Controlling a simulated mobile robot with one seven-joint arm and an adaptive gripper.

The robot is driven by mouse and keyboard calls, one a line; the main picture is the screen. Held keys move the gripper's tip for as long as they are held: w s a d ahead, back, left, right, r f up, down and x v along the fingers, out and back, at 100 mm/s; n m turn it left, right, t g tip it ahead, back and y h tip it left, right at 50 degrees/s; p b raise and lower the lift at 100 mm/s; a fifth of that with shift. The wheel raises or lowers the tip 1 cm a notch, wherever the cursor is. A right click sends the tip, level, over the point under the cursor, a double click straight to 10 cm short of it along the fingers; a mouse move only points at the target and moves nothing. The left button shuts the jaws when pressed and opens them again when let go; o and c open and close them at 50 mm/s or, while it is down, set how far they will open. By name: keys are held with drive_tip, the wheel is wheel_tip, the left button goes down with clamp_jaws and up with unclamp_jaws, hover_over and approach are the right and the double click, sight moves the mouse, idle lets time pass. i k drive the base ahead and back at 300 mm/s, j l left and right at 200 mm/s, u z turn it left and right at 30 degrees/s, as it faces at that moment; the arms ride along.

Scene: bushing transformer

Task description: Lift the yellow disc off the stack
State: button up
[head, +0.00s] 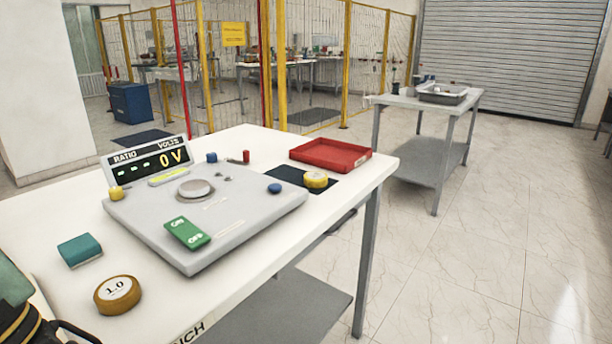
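A small yellow disc (316,180) sits on a dark mat (287,176) at the right end of the white bench, in front of a red tray. It looks thick, and I cannot tell whether another disc lies under it. A larger ochre disc (118,296) with a white face marked 1.0 lies on the bench at the front left. Part of my gripper (62,332) shows at the bottom left corner, cut off by the frame edge. It is far from the yellow disc. Its fingertips are not clear, so its opening cannot be told.
A grey panel (240,207) with a round plate, a green ON/OFF switch (187,233) and a 0 V display (147,160) fills the bench middle. The red tray (330,154) stands at the back right. A teal block (79,250) lies left. A side table (408,102) stands beyond.

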sight(312, 178)
drive_tip(key=i+l+u, duration=0.1)
drive_tip(key=i+l, duration=0.15)
drive_tip(key=l, duration=0.15)
drive_tip(key=i+l+u, duration=0.1)
drive_tip(key=l, duration=0.3)
drive_tip(key=i+l+u, duration=0.15)
drive_tip(key=i+l, duration=0.2)
drive_tip(key=i+l+u, duration=0.1)
drive_tip(key=l, duration=0.4)
drive_tip(key=i+l+u, duration=0.1)
drive_tip(key=i+l, duration=0.15)
drive_tip(key=l, duration=0.25)
drive_tip(key=i+l+u, duration=0.1)
drive_tip(key=l, duration=0.35)
drive_tip(key=i+l+u, duration=0.1)
drive_tip(key=l, duration=0.4)
drive_tip(key=i+l+u, duration=0.15)
drive_tip(key=l, duration=0.35)
drive_tip(key=i, duration=0.05)
